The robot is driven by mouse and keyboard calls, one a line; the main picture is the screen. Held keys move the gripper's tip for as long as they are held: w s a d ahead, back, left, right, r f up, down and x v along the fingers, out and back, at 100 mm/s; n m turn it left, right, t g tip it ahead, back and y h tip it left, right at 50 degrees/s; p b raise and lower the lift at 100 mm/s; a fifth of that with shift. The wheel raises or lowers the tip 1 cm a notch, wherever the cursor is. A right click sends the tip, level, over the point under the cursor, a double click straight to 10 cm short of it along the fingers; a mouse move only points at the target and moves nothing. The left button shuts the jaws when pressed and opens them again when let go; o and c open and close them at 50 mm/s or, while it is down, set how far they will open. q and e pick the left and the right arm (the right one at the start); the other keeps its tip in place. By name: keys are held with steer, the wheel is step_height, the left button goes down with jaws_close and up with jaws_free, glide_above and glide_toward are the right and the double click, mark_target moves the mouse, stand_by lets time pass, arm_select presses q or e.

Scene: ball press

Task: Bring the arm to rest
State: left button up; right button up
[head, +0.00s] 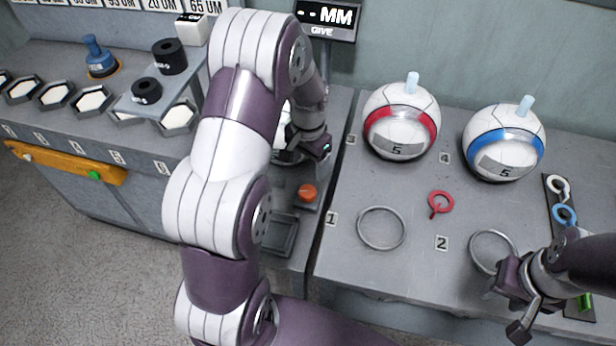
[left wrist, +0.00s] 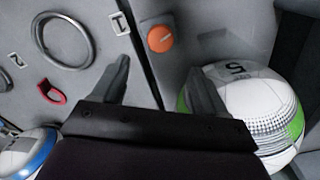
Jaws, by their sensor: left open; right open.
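My left arm spans the middle of the head view. Its gripper (head: 318,148) is partly hidden by the arm, next to a white ball (head: 284,130) that is mostly covered. In the left wrist view the two fingers of my left gripper (left wrist: 160,85) are apart with nothing between them. The white ball with a green band (left wrist: 262,105) is beside the right finger; I cannot tell whether they touch. My right gripper (head: 508,308) is open and empty at the lower right of the head view, near the ring at label 2 (head: 492,250).
A red-banded ball (head: 400,122) and a blue-banded ball (head: 503,143) stand at the back of the right table. A ring (head: 381,228) and a red key-like loop (head: 440,203) lie in front. An orange button (head: 307,193) is near the left arm. Black weights (head: 170,57) stand left.

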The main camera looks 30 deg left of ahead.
arm_select(q)
step_height(320, 180, up, 2)
steer(key=shift+r, duration=0.2)
stand_by(0.3)
steer(key=s+d+r+n+p, duration=0.1)
steer(key=s+d+r, duration=0.2)
steer(key=s, duration=0.4)
steer(key=s+d+r+n+t+p, duration=0.1)
steer(key=s+d+r+p, duration=0.1)
steer(key=s+d+r, duration=0.2)
steer(key=s+d, duration=0.1)
steer(key=s, duration=0.1)
steer(key=shift+s+d, duration=0.2)
steer(key=shift+s, duration=0.15)
steer(key=shift+s+r, duration=0.15)
